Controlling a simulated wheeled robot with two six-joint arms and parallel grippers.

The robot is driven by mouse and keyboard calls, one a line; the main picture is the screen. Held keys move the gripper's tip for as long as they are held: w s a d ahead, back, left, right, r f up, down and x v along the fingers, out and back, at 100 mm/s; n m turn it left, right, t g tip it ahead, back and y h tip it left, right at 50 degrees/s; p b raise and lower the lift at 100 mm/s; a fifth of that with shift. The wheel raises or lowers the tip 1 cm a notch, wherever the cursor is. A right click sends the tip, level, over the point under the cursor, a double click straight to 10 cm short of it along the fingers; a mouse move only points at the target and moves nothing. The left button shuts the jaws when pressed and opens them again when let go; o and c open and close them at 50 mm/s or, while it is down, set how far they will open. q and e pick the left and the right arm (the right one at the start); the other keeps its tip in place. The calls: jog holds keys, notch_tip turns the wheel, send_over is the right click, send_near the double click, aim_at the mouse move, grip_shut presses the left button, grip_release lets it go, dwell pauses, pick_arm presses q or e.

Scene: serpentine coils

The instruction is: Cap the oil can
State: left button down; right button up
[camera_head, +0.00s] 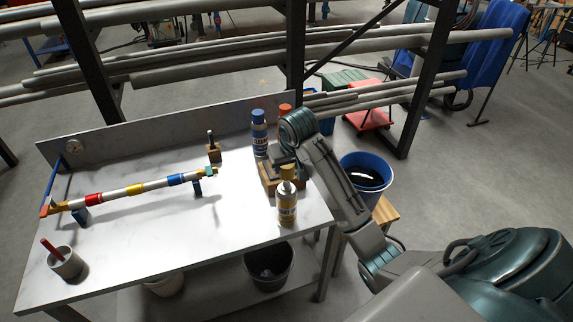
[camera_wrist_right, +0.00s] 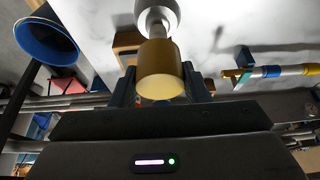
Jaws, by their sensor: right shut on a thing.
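The oil can (camera_head: 286,208), pale with a yellow label, stands upright near the table's right front edge. A yellow cap (camera_head: 287,172) is at the top of its pale neck. In the wrist view the cap (camera_wrist_right: 160,72) sits between the two fingers of my right gripper (camera_wrist_right: 160,88), which is shut on it. The can's pale top (camera_wrist_right: 156,16) lies right beyond the cap, in line with it. I cannot tell whether the cap is seated on the neck or just above it. In the head view the right gripper (camera_head: 284,165) is partly hidden by its arm. My left gripper is not in view.
A blue-capped can (camera_head: 259,133) and an orange-capped one (camera_head: 285,109) stand behind, near a wooden block (camera_head: 268,179). A banded rod (camera_head: 135,189) on supports and a grey cup (camera_head: 65,263) are at left. A blue bucket (camera_head: 366,172) stands right of the table (camera_head: 170,235).

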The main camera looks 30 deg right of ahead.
aim_at(286, 179)
jog(key=shift+f, duration=0.2)
jog(key=shift+f, duration=0.85)
jog(key=shift+f, duration=0.1)
jog(key=shift+f, duration=0.7)
jog(key=shift+f, duration=0.85)
dwell(1.4)
jog(key=o, duration=1.5)
